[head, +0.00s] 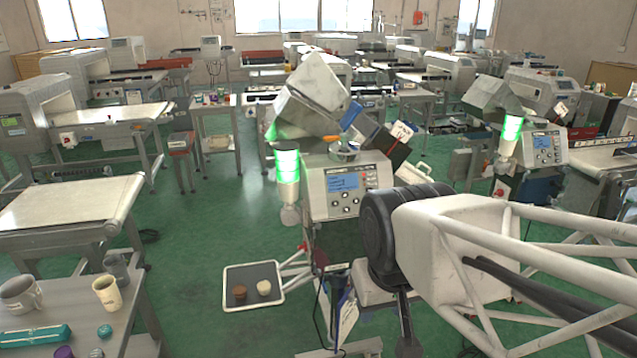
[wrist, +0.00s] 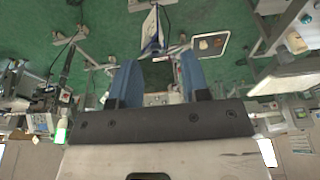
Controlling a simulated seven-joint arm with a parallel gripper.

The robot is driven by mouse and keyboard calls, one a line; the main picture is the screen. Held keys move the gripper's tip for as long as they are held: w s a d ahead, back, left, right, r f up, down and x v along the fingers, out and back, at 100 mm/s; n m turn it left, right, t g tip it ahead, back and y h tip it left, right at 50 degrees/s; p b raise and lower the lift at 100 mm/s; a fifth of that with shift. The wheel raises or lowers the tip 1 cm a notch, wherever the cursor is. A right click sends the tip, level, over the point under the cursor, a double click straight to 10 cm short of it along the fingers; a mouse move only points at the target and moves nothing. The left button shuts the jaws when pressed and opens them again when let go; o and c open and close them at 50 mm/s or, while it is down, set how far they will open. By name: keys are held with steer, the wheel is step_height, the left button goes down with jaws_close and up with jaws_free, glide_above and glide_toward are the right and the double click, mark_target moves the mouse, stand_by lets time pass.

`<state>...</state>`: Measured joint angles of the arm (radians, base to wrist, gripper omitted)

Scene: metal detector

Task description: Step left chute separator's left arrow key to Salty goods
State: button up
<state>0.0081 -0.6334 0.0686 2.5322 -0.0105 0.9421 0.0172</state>
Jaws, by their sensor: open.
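The left chute separator (head: 318,190) stands at the middle of the head view, with a grey hopper on top and a lit green lamp (head: 287,165) beside it. Its control panel has a blue screen (head: 343,183) with text too small to read. Small dark arrow keys (head: 346,203) sit below the screen; I cannot tell their markings. My arm's black joint is right of and in front of this panel in the head view. My gripper shows in the wrist view (wrist: 158,80), its two blue fingers apart with nothing held between them. In the head view I cannot make out its fingertips.
A second separator (head: 541,148) with a green lamp stands at the right. A tray (head: 236,301) with two small items lies below the left separator. A table with mugs (head: 107,293) is at the front left. Green floor (head: 215,235) is open left of the separator.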

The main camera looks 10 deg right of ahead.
jaws_close()
stand_by(0.3)
stand_by(1.6)
